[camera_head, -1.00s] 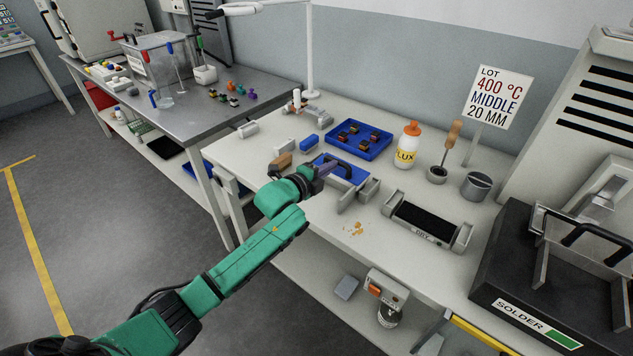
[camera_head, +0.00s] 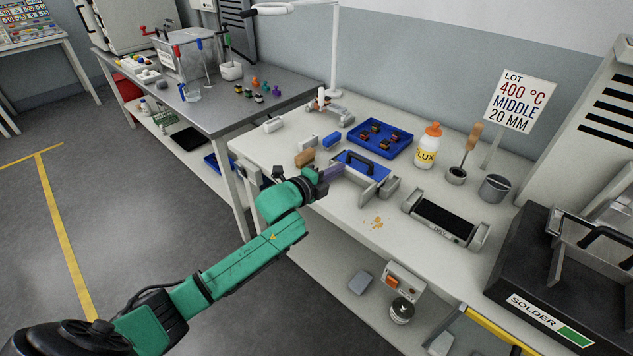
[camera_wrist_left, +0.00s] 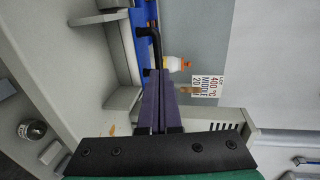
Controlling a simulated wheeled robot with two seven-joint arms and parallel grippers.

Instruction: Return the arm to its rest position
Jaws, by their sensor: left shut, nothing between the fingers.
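My left arm, green with black joints, reaches in from the lower left in the head view. Its gripper (camera_head: 333,173) has purple fingers that are shut with nothing between them. The fingertips are at the left end of a fixture with a blue top and a black handle (camera_head: 362,164) on the white bench. I cannot tell whether they touch it. In the left wrist view the closed purple fingers (camera_wrist_left: 160,75) point toward the black handle and blue top (camera_wrist_left: 142,40). My right gripper is not in view.
A blue tray (camera_head: 404,152) with several small parts, a flux bottle (camera_head: 427,147), a grey cup (camera_head: 495,188) and a black-topped fixture (camera_head: 444,218) stand on the bench. A solder unit (camera_head: 530,290) is at the right. Open floor (camera_head: 120,200) lies left of the arm.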

